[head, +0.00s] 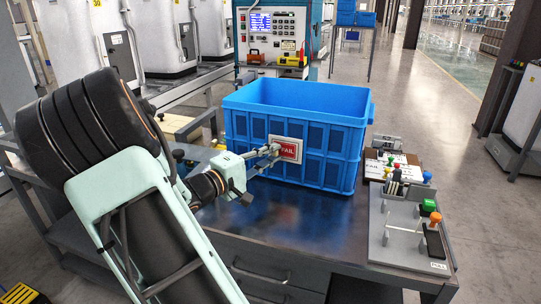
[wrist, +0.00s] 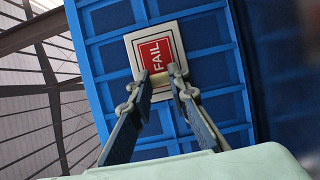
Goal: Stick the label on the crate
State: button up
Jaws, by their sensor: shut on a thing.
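The blue crate (head: 335,160) stands on the dark table, its front wall facing my arm. It fills much of the wrist view (wrist: 215,50). The label (head: 290,149) is a red FAIL panel in a pale frame, at the middle of that wall. It reads FAIL in the wrist view (wrist: 156,50), tilted in the picture. My gripper (head: 273,153) is shut on the label's near edge, which shows between the fingertips (wrist: 166,82). The label is against or very close to the wall; I cannot tell whether it touches. The label's back is hidden.
A grey board with coloured-handled tools (head: 405,230) lies at the table's right end. Behind it are a brown board with FAIL and other labels (head: 380,166) and a grey item (head: 386,142). The dark table top (head: 290,222) is clear in front of the crate.

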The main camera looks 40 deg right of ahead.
dwell(0.4)
jog(key=o, duration=0.9)
jog(key=o, duration=0.5)
jog(key=shift+c, duration=0.2)
jog(key=shift+a, duration=0.15)
jog(key=s+a, duration=0.2)
jog(key=a, duration=0.4)
jog(key=shift+s+p, duration=0.3)
jog(key=shift+s, duration=0.1)
